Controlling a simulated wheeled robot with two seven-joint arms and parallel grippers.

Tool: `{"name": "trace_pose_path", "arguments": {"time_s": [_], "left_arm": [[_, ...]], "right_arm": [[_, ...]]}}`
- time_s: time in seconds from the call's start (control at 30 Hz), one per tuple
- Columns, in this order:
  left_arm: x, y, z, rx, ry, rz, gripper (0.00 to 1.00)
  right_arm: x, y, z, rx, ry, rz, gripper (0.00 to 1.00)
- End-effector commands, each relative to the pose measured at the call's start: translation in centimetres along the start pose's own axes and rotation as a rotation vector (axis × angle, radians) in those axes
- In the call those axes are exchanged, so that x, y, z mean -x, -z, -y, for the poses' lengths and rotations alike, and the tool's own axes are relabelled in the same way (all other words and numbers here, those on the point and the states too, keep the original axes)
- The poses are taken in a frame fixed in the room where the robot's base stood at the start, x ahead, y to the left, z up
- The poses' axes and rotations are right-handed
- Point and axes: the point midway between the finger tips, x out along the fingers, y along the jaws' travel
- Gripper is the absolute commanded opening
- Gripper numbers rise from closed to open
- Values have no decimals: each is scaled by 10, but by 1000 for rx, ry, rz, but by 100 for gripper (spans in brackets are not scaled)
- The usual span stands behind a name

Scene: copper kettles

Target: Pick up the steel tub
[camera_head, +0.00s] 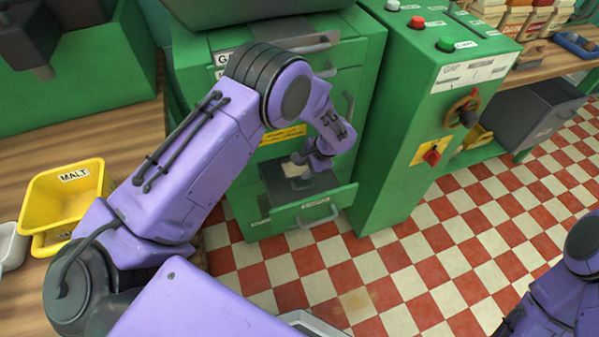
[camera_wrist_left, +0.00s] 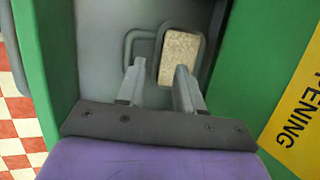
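I cannot tell for certain which grey container is the steel tub. A pale grey, tub-like container (camera_head: 10,246) is cut off by the left edge of the head view. Another light grey rim (camera_head: 312,323) shows at the bottom edge, mostly hidden by my arm. My left gripper (camera_head: 300,158) reaches into an open green drawer (camera_head: 312,212) with a dark grey inside. In the left wrist view its two fingers (camera_wrist_left: 160,67) are apart with nothing gripped. A beige block (camera_wrist_left: 180,57) lies just beyond the right fingertip, beside a grey looped outline (camera_wrist_left: 140,45). My right gripper is out of view.
A yellow MALT tub (camera_head: 68,195) stands on the wooden counter at left. A green control cabinet (camera_head: 425,110) with buttons and a wheel stands right of the drawer. A dark grey box (camera_head: 535,115) sits under the right bench. The checkered floor (camera_head: 440,260) is clear.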

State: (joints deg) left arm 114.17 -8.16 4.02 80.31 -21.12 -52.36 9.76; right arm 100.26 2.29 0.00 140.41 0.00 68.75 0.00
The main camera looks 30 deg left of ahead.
Motion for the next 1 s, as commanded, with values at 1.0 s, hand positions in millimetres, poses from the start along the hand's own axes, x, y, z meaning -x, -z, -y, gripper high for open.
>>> {"name": "trace_pose_path", "arguments": {"time_s": [1.0], "left_arm": [[-56,9,-3,-3,2,-3,0]], "right_arm": [[-1,0,0,0,1,-1,43]]}}
